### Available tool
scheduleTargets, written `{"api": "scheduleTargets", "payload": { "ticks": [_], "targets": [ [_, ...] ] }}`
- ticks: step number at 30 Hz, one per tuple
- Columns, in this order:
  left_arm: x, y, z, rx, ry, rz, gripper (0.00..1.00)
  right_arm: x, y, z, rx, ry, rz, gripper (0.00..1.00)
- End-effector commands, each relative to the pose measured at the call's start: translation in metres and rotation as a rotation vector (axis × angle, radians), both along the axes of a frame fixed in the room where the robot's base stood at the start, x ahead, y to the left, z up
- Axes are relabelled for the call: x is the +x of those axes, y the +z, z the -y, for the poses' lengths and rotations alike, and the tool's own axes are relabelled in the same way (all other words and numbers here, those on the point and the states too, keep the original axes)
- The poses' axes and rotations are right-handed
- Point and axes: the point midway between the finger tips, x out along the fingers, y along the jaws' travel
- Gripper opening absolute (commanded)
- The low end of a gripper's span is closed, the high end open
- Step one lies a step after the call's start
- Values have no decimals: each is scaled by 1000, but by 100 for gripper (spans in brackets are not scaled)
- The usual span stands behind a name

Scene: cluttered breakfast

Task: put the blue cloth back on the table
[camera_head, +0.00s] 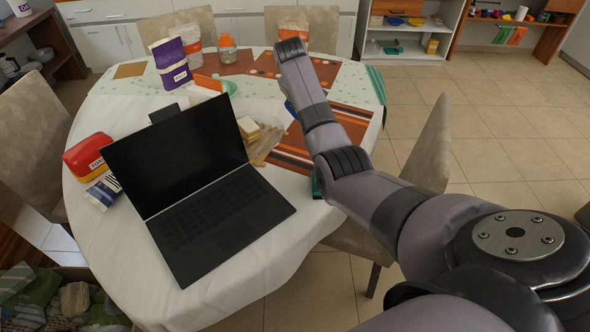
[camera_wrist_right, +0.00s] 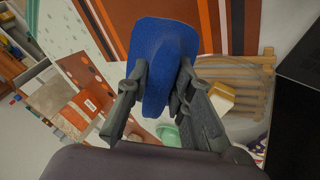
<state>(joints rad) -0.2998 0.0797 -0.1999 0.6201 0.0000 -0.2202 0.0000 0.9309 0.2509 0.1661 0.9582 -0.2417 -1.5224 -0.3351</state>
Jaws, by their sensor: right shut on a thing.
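The blue cloth (camera_wrist_right: 165,42) is pinched between the fingers of my right gripper (camera_wrist_right: 163,75) in the right wrist view. It bunches up and spreads past the fingertips. Behind it lies an orange and brown striped placemat (camera_wrist_right: 225,25). In the head view only a small blue edge of the cloth (camera_head: 290,108) shows beside my right arm. That arm reaches over the right side of the white-covered table (camera_head: 110,225) and hides the right gripper. I cannot tell whether the cloth touches the table. My left gripper is in neither view.
An open black laptop (camera_head: 222,217) fills the front of the table. A wooden slatted board (camera_head: 268,143) lies between it and the striped placemat (camera_head: 294,152). A red package (camera_head: 87,157) is at left; a purple-and-white bag (camera_head: 171,64) stands behind. A chair (camera_head: 433,143) is at right.

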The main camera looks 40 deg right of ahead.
Motion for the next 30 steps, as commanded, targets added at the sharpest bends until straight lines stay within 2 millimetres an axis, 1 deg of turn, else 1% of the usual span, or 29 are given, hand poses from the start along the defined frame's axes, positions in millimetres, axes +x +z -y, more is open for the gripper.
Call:
{"api": "scheduleTargets", "payload": {
  "ticks": [1,2,4,6,9,12,14,17,20,21,22,30],
  "targets": [
    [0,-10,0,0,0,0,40,-3,1,2,58,-48,-37,0],
    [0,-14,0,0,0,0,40,-6,3,1,94,-76,-63,0],
    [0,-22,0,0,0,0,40,-16,10,-7,184,-135,-120,0],
    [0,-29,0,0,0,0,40,-25,19,-19,260,-173,-167,0],
    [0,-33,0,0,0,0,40,-36,33,-36,328,-193,-211,0],
    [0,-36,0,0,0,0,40,-42,44,-46,363,-200,-235,0],
    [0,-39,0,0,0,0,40,-45,45,-50,375,-200,-245,0],
    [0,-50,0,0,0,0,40,-47,33,-52,381,-202,-252,0],
    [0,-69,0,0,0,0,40,-47,9,-51,381,-203,-254,0],
    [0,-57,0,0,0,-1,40,-47,6,-52,382,-202,-256,0],
    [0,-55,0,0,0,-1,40,-48,-2,-53,383,-202,-257,0],
    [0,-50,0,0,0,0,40,-48,-73,-52,382,-201,-255,0]
  ]
}}
